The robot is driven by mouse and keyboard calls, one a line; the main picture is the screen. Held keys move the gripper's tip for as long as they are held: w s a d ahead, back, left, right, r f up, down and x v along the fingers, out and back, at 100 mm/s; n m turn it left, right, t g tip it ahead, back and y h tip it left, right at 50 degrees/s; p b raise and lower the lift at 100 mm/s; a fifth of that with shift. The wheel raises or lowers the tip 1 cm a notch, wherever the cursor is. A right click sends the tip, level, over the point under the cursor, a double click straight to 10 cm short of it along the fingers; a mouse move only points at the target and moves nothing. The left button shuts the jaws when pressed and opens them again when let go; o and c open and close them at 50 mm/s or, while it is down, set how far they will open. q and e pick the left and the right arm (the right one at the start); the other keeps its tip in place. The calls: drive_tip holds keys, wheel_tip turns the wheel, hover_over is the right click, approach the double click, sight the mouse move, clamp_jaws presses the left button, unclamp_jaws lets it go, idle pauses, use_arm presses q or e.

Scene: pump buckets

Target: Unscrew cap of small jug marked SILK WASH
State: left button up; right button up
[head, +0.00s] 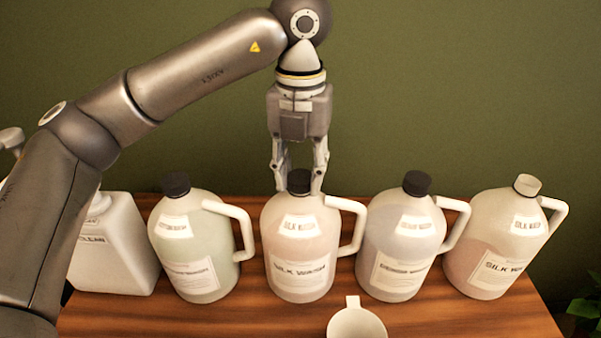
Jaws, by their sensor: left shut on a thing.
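A jug marked SILK WASH (300,250) stands upright on the wooden table, second from the left among the handled jugs, with pinkish contents and a handle on its right. My left gripper (299,184) points straight down over it and is shut on its black cap (299,181), a finger on each side. The cap sits at the jug's neck; whether it is loose cannot be told. Another jug marked SILK WASH (492,240) stands at the far right with an open-looking pale neck and no black cap. My right gripper is not in view.
Black-capped jugs stand close on both sides, a greenish one (190,245) at left and a greyish one (402,245) at right. A white container (118,250) is at far left. A white cup or scoop (356,322) lies at the front of the table (250,318). A green wall is behind.

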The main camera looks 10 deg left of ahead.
use_arm(q)
drive_tip(key=n+b, duration=0.1)
drive_tip(key=n, duration=0.5)
drive_tip(key=shift+n, duration=1)
drive_tip(key=o, duration=1.1)
drive_tip(key=shift+o, duration=0.2)
